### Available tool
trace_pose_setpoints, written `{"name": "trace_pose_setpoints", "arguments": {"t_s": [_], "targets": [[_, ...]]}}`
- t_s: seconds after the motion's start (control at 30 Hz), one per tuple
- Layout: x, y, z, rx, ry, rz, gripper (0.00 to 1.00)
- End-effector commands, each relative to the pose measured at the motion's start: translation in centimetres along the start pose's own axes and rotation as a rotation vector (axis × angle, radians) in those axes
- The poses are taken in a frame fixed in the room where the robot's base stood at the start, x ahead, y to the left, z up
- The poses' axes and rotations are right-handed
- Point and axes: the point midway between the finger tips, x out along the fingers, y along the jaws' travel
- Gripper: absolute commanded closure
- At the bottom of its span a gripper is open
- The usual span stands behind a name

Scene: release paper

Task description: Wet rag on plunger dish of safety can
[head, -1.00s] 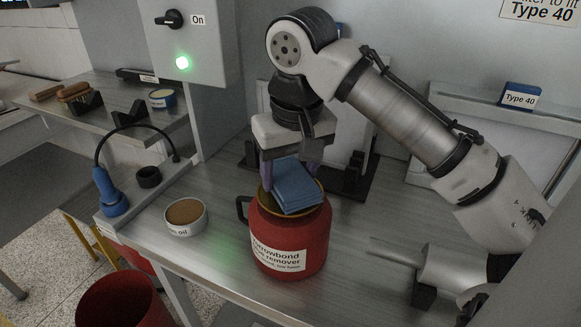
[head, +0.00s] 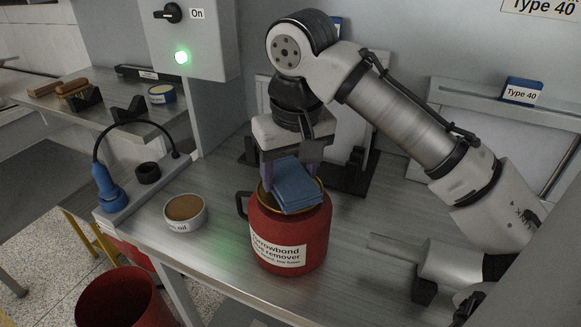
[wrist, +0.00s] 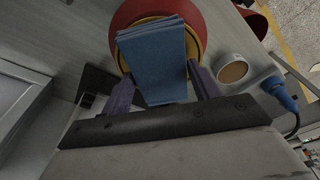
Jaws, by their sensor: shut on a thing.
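The rag (head: 296,186) is a folded blue cloth over the mouth of the red safety can (head: 300,232), whose label reads in part "...rowbond ... remover". My gripper (head: 291,172) points down right at the can's top, with its two purple fingers on either side of the rag, and is shut on it. In the wrist view the rag (wrist: 152,60) lies between the fingers (wrist: 163,88) and over the can's yellow dish (wrist: 125,38). The rag hides most of the dish, and I cannot tell whether the rag rests on it.
A round tin labelled "...oil" (head: 186,212) stands left of the can. A blue-headed device (head: 108,190) with a curved black cable sits at the bench's left edge. A red bin (head: 122,298) is on the floor. A switch box (head: 190,45) with a green light hangs behind.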

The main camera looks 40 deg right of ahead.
Motion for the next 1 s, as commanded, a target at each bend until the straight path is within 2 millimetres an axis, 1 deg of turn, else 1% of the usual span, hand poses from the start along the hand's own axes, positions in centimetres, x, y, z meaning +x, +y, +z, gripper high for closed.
{"name": "trace_pose_setpoints", "arguments": {"t_s": [0.5, 1.0], "targets": [[0.69, -0.03, 0.10, -0.001, 0.000, 0.000, 0.57], [0.73, -0.02, 0.11, 0.000, -0.001, 0.000, 0.57]]}}
